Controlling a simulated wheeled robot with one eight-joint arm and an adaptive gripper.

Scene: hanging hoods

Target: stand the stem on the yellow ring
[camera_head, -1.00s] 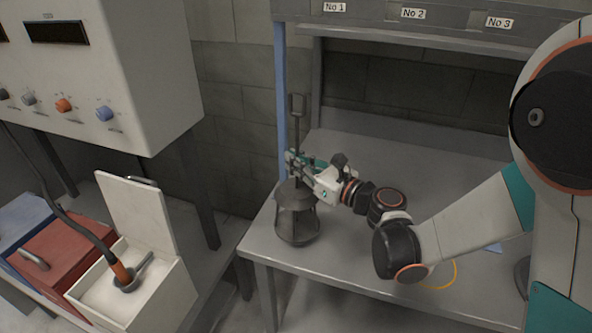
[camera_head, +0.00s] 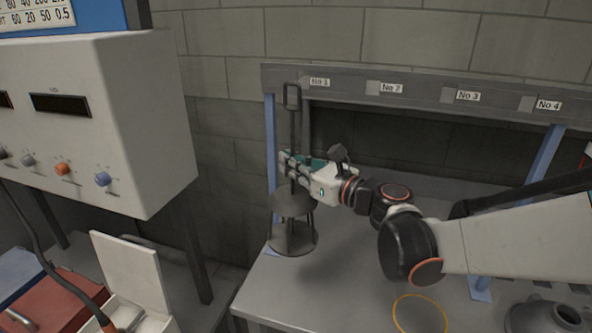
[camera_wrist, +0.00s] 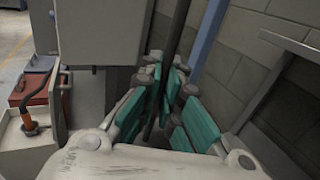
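The stem (camera_head: 293,130) is a dark upright rod with a loop at its top and a cone-shaped cap over an open cage and round base. My gripper (camera_head: 292,170) is shut on the rod above the cap. The base appears to hang above the left part of the bench. In the wrist view, the teal finger pads (camera_wrist: 165,95) close around the rod (camera_wrist: 177,35); the base is hidden there. The yellow ring (camera_head: 397,312) is a thin circle on the bench, to the right and nearer the camera, partly cut off by the picture edge.
A dark hood-shaped object (camera_head: 545,318) stands on the bench (camera_head: 340,285) at the lower right. Blue posts (camera_head: 271,150) carry a grey shelf with number labels above the bench's back. A control cabinet (camera_head: 120,120) stands at the left. The bench front between stem and ring is clear.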

